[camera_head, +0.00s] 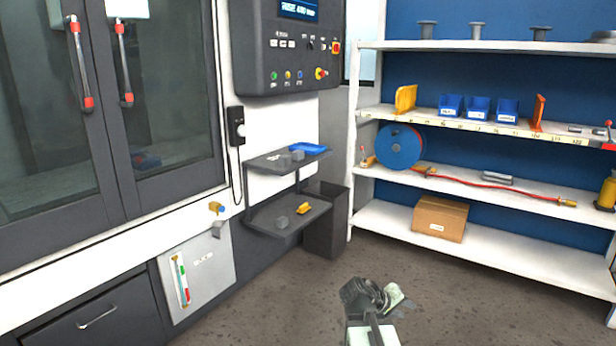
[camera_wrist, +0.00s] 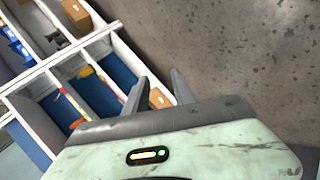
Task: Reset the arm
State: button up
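My arm (camera_head: 372,312) shows at the bottom centre of the head view, over the grey floor, touching nothing that I can see. My gripper (camera_wrist: 159,80) shows in the wrist view with its two dark fingers apart and nothing between them. It is open. Behind the fingers the wrist view shows the floor and the shelving, seen at a tilt. In the head view a small valve with a yellow handle (camera_head: 216,208) sits on the front ledge of the machine, well to the left of my arm.
White shelving (camera_head: 480,262) stands at the right with a blue reel (camera_head: 400,147), a red hose and a cardboard box (camera_head: 440,218). A machine with glass doors (camera_head: 150,100) fills the left. A dark two-tier shelf (camera_head: 262,222) and a bin (camera_head: 325,225) stand between them. Floor around my arm is clear.

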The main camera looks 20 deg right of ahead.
jog(key=s+a+f+g+y, duration=0.1)
jog(key=a+f+y, duration=0.2)
jog(key=a, duration=0.7)
jog(key=a+f+y, duration=0.3)
jog(key=a, duration=0.7)
jog(key=s+a+f+g+y, duration=0.1)
jog(key=a+f+y, duration=0.2)
jog(key=a, duration=0.7)
notch_tip(320, 180, up, 22)
jog(key=s+y+p, duration=0.1)
jog(key=p, duration=2)
jog(key=shift+a+f+g, duration=0.25)
jog(key=shift+a+g, duration=0.05)
jog(key=shift+a, duration=0.1)
jog(key=shift+s, duration=0.1)
jog(key=shift+d, duration=0.1)
